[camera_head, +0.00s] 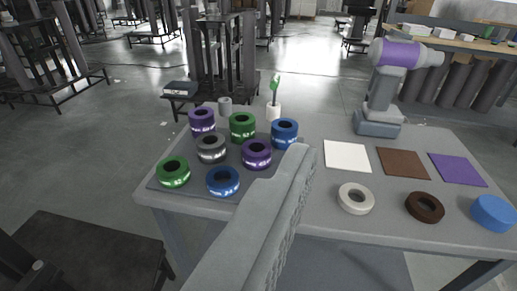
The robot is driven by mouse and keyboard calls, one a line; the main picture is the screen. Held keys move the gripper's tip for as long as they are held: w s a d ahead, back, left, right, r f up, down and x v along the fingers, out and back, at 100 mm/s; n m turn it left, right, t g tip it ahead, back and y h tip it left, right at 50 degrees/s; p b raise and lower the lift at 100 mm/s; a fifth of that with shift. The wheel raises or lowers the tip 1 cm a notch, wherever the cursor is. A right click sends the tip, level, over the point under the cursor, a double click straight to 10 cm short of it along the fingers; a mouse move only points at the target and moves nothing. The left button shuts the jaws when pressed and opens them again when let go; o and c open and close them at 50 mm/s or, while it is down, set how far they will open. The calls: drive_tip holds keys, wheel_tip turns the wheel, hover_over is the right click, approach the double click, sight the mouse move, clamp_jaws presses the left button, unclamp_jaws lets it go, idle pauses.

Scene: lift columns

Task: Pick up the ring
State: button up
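Several ring-shaped objects lie on the grey table (236,218). A white ring (343,204) and a brown ring (413,211) lie flat at the front right, with a solid-looking blue round piece (493,213) at the right edge. On a dark mat (199,195) at left stand thick labelled rings: purple (202,127), green (243,134), blue (285,141), grey (212,156), a second purple (257,162), a second green (174,181) and a second blue (223,189). My gripper (302,152) reaches up from the bottom centre, between the mat and white ring. Its opening cannot be made out; no held ring shows.
White (347,156), brown (402,163) and purple (457,169) squares lie behind the loose pieces. A grey device with a purple band (380,93) stands at the back right.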

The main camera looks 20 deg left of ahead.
drive_tip(key=w+a+f+n+g+y, duration=0.1)
drive_tip(key=w+a+f+n+y, duration=0.2)
drive_tip(key=w+a+f, duration=0.45)
drive_tip(key=n+g+y, duration=0.2)
drive_tip(key=g, duration=0.2)
approach(256, 144)
drive_tip(key=shift+x, duration=3.35)
drive_tip(key=shift+d+f, duration=0.1)
drive_tip(key=c, duration=1.2)
drive_tip(key=shift+y, duration=0.3)
